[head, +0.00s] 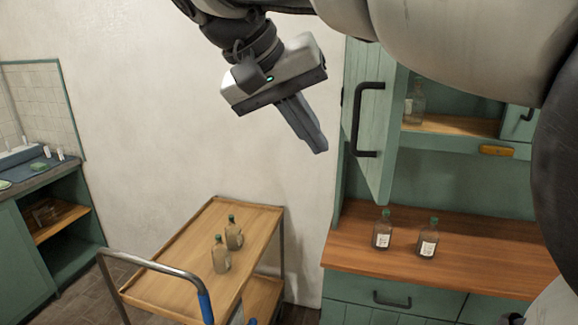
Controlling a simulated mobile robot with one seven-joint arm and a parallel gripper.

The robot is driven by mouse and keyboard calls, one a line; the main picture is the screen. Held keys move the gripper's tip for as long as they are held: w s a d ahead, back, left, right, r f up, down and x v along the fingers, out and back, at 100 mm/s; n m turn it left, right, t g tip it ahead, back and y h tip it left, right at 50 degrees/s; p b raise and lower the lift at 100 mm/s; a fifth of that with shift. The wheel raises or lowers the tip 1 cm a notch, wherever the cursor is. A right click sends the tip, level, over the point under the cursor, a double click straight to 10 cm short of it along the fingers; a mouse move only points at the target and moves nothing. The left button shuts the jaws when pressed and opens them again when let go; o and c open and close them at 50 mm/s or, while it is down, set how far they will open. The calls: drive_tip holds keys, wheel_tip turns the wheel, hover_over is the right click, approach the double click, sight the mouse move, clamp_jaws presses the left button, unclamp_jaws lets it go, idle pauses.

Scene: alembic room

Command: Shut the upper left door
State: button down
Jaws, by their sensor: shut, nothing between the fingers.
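The upper left door (374,140) is green with a black bar handle (360,119). It stands open, swung out from the green upper cabinet (505,150), at the right of the head view. Through the opening I see a shelf (456,126) with a clear bottle (415,106). My gripper (318,148) is shut and empty, pointing down and to the right. In the picture it is just left of the door and its handle, with a gap between them. How far apart they are in depth I cannot tell. My arm hides the cabinet's top.
Two bottles (382,232) (428,238) stand on the wooden counter (480,262) below the door. A wooden-topped trolley (180,290) with two bottles (234,233) (221,255) stands left of the counter. A green sink unit (25,235) is at far left.

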approach(371, 188)
wheel_tip(371, 188, down, 3)
drive_tip(key=w+a, duration=0.2)
drive_tip(key=shift+s+d+f, duration=0.1)
drive_tip(key=shift+d+f, duration=0.05)
drive_tip(key=shift+d, duration=0.9)
drive_tip(key=shift+s+d+f, duration=0.1)
drive_tip(key=shift+d+f, duration=0.05)
drive_tip(key=shift+d, duration=0.9)
